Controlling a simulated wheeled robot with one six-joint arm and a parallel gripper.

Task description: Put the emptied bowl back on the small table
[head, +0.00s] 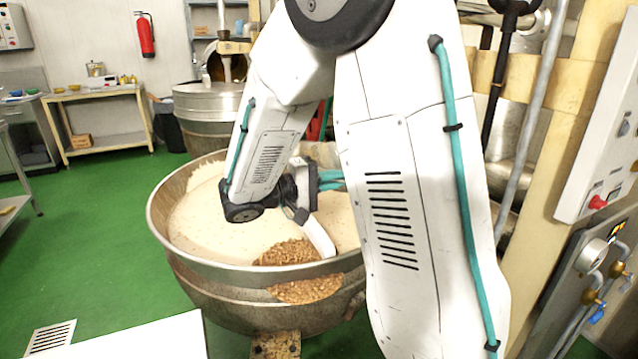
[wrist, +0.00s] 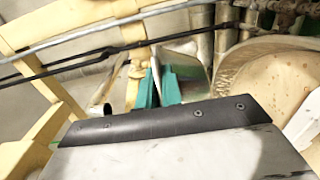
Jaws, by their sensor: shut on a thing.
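My gripper's teal fingers (head: 331,180) reach to the right above the kettle (head: 200,272), and their far ends pass behind my arm in the head view. In the wrist view the gripper (wrist: 160,72) is shut on the bowl (wrist: 188,68), a pale, thin-walled shape that looks tilted. The head view does not show the bowl clearly; my arm covers that place. The kettle holds pale nougat mass (head: 205,215) with a heap of brown nuts (head: 288,252) near its front rim. A white flat top (head: 135,338) at the lower left may be the small table; I cannot tell for sure.
Pipes and a yellow frame (head: 540,190) stand on the right, beside a control box (head: 600,130) and valves. A second kettle (head: 205,115) and a work table (head: 95,93) stand at the back. Green floor (head: 90,240) is free on the left.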

